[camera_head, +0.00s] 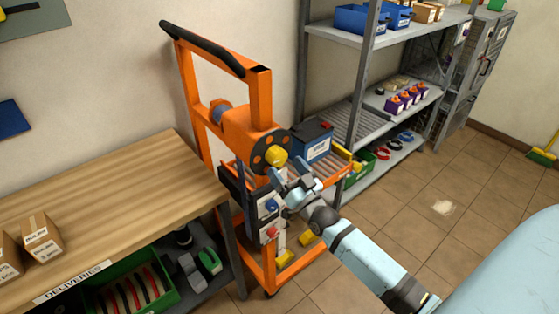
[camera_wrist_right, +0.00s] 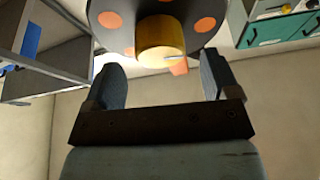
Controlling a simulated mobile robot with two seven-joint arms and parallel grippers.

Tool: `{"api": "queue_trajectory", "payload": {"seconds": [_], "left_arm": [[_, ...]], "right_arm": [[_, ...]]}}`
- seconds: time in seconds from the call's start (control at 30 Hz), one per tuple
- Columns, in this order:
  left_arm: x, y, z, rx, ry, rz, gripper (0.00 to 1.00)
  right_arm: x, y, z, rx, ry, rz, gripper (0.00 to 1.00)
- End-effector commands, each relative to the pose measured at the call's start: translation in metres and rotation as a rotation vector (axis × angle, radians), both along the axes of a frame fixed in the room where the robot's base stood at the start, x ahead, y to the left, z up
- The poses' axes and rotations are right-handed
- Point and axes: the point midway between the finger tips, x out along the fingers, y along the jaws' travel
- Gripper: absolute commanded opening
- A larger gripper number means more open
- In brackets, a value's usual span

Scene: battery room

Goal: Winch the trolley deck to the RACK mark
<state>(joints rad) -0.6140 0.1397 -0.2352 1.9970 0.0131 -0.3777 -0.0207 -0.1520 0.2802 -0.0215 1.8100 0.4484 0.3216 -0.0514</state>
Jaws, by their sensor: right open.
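The orange trolley (camera_head: 187,85) stands between the bench and the rack, black push bar on top. A dark winch disc with orange spots (camera_head: 262,158) carries a yellow knob (camera_head: 276,156). In the right wrist view the knob (camera_wrist_right: 160,42) sticks out from the disc (camera_wrist_right: 112,22). My right gripper (camera_head: 287,174) is open just below the knob. In the wrist view its fingers (camera_wrist_right: 163,76) stand apart either side, knob beyond the tips. The slatted orange deck (camera_head: 330,169) carries a dark blue battery (camera_head: 318,149). The RACK mark cannot be made out. My left gripper is out of view.
A grey shelf rack (camera_head: 354,80) stands right behind the trolley. A wooden bench (camera_head: 110,205) is close on the left, with cardboard boxes and a green crate (camera_head: 135,290) below. The tiled floor (camera_head: 445,180) at right is clear apart from a pale patch.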

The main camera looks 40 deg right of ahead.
Motion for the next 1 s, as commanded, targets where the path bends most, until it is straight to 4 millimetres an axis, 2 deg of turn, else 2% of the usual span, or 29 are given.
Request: {"api": "queue_trajectory", "payload": {"seconds": [0.03,0.2,0.4,0.6,1.0], "left_arm": [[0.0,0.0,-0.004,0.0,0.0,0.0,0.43],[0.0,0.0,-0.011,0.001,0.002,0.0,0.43],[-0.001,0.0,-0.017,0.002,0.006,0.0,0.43],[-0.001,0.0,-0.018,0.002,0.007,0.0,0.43],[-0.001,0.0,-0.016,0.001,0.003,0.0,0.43]], "right_arm": [[-0.013,0.0,-0.008,-0.001,0.004,0.0,0.81],[-0.049,-0.002,-0.022,-0.001,0.003,-0.001,0.81],[-0.077,-0.002,-0.033,0.0,0.001,0.0,0.81],[-0.088,-0.002,-0.036,-0.001,-0.001,-0.001,0.81],[-0.088,-0.002,-0.035,0.0,-0.001,0.0,0.81]]}}
